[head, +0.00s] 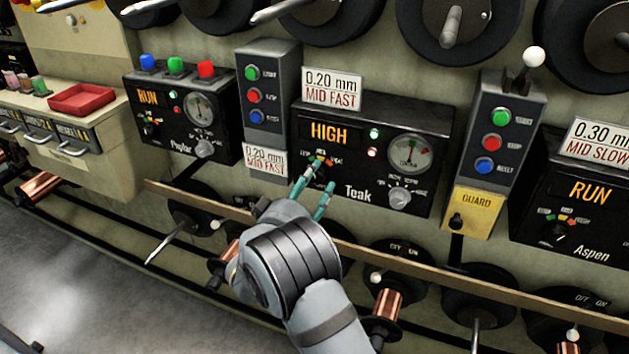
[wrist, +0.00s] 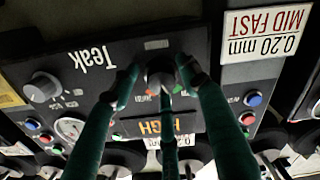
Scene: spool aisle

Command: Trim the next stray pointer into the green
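The Teak panel (head: 365,197) is a black box with an amber display reading HIGH (head: 328,133). Its round gauge (head: 408,153) has a needle too small to read surely. A grey knob (head: 400,197) sits below the gauge. My gripper (head: 318,180) is at the panel's left half, below the display, with its green fingers apart. In the wrist view, upside down, the fingers (wrist: 160,78) are spread around a dark selector knob (wrist: 160,66); gaps show at its sides, and contact is unclear. The fingers partly hide this knob in the head view.
Button boxes (head: 270,55) and (head: 508,90) flank Teak, the right one with a yellow guard (head: 476,211). A wooden rail (head: 400,258) and copper spools (head: 388,303) lie below.

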